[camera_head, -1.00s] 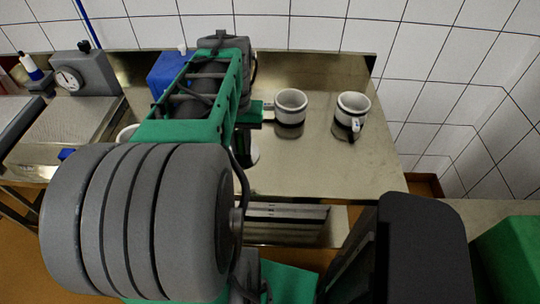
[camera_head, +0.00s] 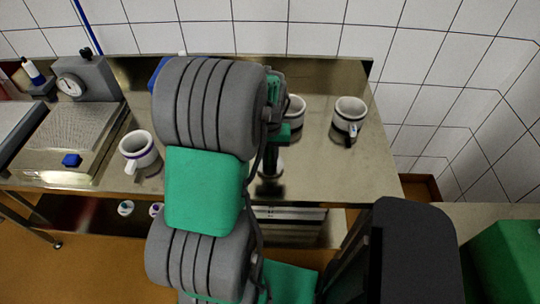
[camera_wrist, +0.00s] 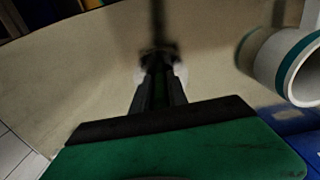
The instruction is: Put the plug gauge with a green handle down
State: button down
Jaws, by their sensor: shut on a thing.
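My gripper (camera_wrist: 160,88) points at the steel table (camera_wrist: 95,75) in the wrist view, its fingers shut. A dark green strip shows between the fingers, fitting the handle of the plug gauge (camera_wrist: 158,76); the gauge is mostly hidden. A pale round shape shows around the fingertips, and a dark streak, shadow or reflection, runs beyond it on the table. In the head view my arm hides most of the gripper, and a pale round shape shows below it near the table's front edge. I cannot tell whether the gauge touches the table.
A white mug (camera_head: 350,112) stands at the right, another (camera_head: 297,108) sits partly behind my arm, and a third (camera_head: 138,148) stands left. A dial device (camera_head: 82,80) and a tray with a blue knob (camera_head: 72,160) are farther left. The table's right front is clear.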

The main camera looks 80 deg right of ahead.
jog(key=shift+f, duration=0.2)
jog(key=c, duration=1.3)
grip_release()
jog(key=shift+r, duration=0.1)
notch_tip(320, 180, up, 12)
jog(key=shift+r+b, duration=0.15)
jog(key=shift+b, duration=0.65)
jog(key=w+a+r+n+t+h, duration=0.1)
jog(key=w+a+n, duration=0.2)
jog(key=w+a, duration=0.55)
jog(key=w+a+n, duration=0.4)
jog(key=w+a, duration=0.2)
jog(key=w, duration=0.6)
jog(key=w+a+n+t, duration=0.1)
jog(key=a+n, duration=0.3)
jog(key=a, duration=0.9)
jog(key=w+a+f+n+t+y, duration=0.1)
jog(key=w+a+n, duration=0.3)
jog(key=a, duration=0.9)
jog(key=shift+a+f+n+t, duration=0.2)
jog(key=shift+n+t, duration=0.1)
